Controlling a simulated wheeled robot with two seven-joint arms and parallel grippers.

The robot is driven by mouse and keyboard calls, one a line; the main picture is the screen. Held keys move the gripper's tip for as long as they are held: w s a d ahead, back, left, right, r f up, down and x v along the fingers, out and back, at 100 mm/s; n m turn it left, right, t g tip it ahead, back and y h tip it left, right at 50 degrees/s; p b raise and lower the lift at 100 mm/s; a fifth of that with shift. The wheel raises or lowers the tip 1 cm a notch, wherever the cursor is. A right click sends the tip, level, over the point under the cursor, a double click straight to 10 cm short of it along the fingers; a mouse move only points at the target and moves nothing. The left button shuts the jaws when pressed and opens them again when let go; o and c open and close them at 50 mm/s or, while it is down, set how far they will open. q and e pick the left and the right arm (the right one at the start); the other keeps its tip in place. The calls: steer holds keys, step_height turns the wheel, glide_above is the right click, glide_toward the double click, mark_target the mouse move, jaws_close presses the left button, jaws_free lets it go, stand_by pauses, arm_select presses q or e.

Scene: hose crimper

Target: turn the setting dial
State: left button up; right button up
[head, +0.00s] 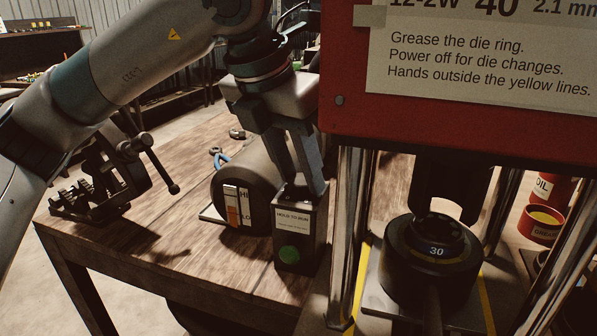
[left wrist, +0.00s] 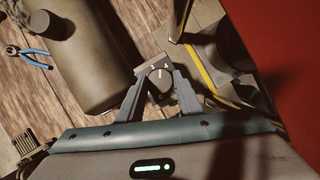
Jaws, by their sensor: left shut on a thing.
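My left gripper (head: 303,187) points down onto the box top from above. In the left wrist view its fingertips stand on both sides of the dial, shut on it. In the head view the fingers mostly hide the dial. My right gripper is not in view.
A vise (head: 100,180) and blue-handled pliers (head: 219,156) are on the wooden bench (head: 150,235). A red sign panel (head: 345,90), metal posts and the black crimper head (head: 432,265) marked 30 are close on the right.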

arm_select(q)
steer(key=o, duration=1)
steer(key=shift+o, duration=0.2)
steer(key=v, duration=1.7)
steer(key=shift+r, duration=0.2)
